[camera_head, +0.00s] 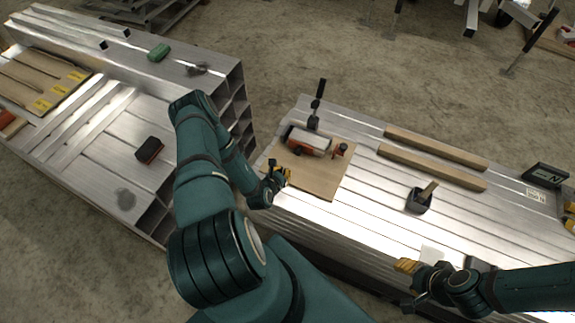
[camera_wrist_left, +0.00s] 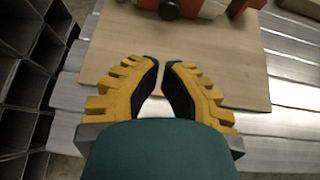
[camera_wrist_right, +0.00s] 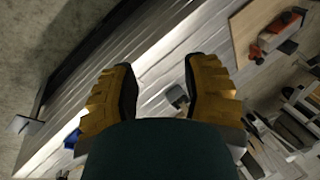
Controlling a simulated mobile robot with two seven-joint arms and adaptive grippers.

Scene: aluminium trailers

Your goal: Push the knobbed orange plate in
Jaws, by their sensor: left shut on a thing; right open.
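A white and orange device (camera_head: 308,140) with dark knobs lies on a wooden board (camera_head: 322,182) on the right-hand trailer. An orange piece with a dark knob (camera_head: 340,149) stands at its right end, and I take this for the knobbed plate. Part of the orange piece shows at the top of the left wrist view (camera_wrist_left: 242,6). My left gripper (camera_head: 284,174) is over the board's near left part, apart from the device. Its fingers (camera_wrist_left: 162,64) are closed nearly tip to tip, and what they grip cannot be made out. My right gripper (camera_head: 402,266) is open and empty near the trailer's front edge.
A black clamp (camera_head: 318,100) stands behind the device. Two wooden bars (camera_head: 432,165) and a mallet (camera_head: 420,198) lie to the right. A black digital box (camera_head: 545,175) stands at the far right. Another trailer (camera_head: 105,130) is on the left. Bare metal lies in front of the mallet.

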